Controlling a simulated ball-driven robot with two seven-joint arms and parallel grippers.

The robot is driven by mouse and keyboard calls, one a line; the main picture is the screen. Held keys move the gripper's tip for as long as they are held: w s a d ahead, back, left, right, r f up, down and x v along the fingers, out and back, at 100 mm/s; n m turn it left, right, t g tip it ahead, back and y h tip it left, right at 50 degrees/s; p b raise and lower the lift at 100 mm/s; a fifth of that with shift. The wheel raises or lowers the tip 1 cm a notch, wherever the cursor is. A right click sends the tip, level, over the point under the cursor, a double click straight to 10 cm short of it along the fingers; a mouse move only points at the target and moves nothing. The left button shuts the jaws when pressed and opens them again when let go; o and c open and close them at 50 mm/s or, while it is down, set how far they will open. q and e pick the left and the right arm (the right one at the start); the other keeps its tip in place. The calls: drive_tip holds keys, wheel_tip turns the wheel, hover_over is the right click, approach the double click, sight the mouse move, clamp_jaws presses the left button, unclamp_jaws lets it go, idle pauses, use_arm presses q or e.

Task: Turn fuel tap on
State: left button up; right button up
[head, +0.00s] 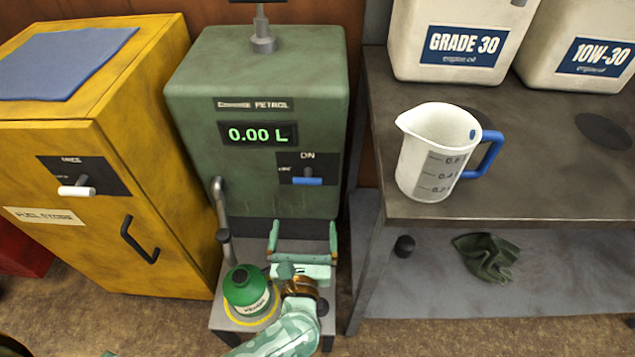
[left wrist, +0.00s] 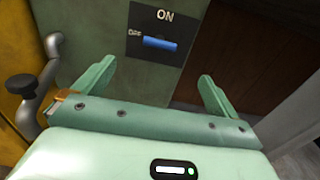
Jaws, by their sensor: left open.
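The fuel tap (head: 307,181) is a blue lever on a black plate on the front of the green petrol pump (head: 255,185). The plate is marked ON above and OFF to the left. In the left wrist view the blue lever (left wrist: 160,44) lies roughly horizontal, under the ON mark. My left gripper (head: 303,226) is open and empty, below the tap and apart from it. Its two fingers (left wrist: 152,82) also show in the left wrist view, pointing towards the pump front. My right gripper is not in view.
A green bottle (head: 245,290) stands on the pump's base, beside my left arm. The pump's nozzle pipe (head: 221,200) is left of the tap. A yellow fuel store cabinet (head: 160,190) stands left. A grey bench (head: 560,200) with a white jug (head: 430,155) stands right.

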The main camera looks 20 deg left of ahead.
use_arm(q)
drive_tip(key=b, duration=0.1)
approach(307, 184)
drive_tip(key=w, duration=0.3)
drive_tip(key=x, duration=0.2)
drive_tip(key=b+x, duration=0.1)
drive_tip(key=x, duration=0.2)
drive_tip(key=b+x, duration=0.1)
drive_tip(key=x, duration=0.1)
drive_tip(key=shift+w+a, duration=0.25)
drive_tip(key=shift+a, duration=0.2)
drive_tip(key=shift+w+a, duration=0.1)
drive_tip(key=shift+w, duration=0.05)
drive_tip(key=c, duration=0.9)
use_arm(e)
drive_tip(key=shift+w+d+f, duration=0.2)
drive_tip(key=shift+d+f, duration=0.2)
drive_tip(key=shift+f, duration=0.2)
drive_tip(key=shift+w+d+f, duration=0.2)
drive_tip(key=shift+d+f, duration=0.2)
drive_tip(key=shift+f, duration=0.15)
